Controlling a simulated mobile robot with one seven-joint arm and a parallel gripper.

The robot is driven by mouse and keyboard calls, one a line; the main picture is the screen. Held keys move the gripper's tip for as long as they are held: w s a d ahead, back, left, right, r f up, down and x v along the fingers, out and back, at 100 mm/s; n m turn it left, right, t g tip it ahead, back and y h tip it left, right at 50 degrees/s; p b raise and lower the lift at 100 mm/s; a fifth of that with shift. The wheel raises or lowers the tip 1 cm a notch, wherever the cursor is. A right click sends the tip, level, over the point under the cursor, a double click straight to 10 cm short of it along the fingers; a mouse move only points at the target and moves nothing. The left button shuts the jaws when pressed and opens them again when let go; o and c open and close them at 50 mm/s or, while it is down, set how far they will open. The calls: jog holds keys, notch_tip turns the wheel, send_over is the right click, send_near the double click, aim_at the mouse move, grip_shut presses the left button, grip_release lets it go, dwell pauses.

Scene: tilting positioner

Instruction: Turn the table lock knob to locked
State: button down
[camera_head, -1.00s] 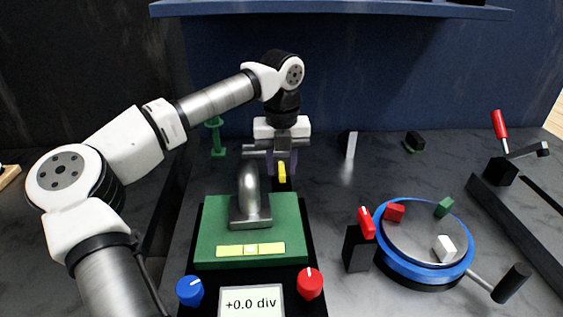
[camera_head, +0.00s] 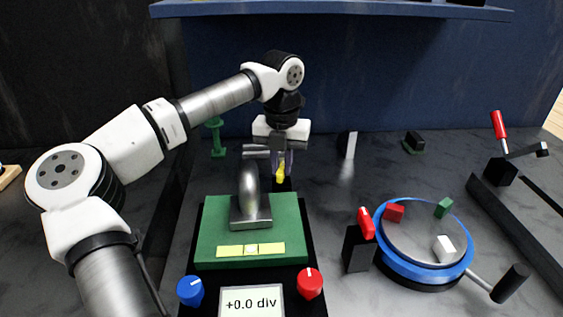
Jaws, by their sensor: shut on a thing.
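A yellow knob (camera_head: 281,172) stands on a dark base behind the green table (camera_head: 211,240), and looks to be the table lock knob. My gripper (camera_head: 283,175) reaches down from above and is shut on the yellow knob. The knob's handle looks slanted, and the fingers hide part of it. No lock marking is readable. The green table carries a grey metal elbow pipe (camera_head: 250,205) and a yellow level strip (camera_head: 235,251) on its front part.
A blue knob (camera_head: 190,290), a red knob (camera_head: 309,284) and a display (camera_head: 252,302) reading +0.0 div stand in front. A blue-rimmed turntable (camera_head: 391,258) with small blocks and a red-handled lever (camera_head: 500,124) are at right. A shelf (camera_head: 330,9) hangs above.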

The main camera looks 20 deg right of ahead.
aim_at(282, 167)
jog(key=m, duration=0.7)
jog(key=shift+r+p, duration=0.1)
jog(key=shift+p, duration=0.3)
jog(key=m, duration=0.4)
jog(key=shift+m+p, duration=0.4)
jog(key=shift+m, duration=1.3)
jog(key=c, duration=1.4)
grip_release()
notch_tip(282, 167, up, 14)
jog(key=b, duration=0.1)
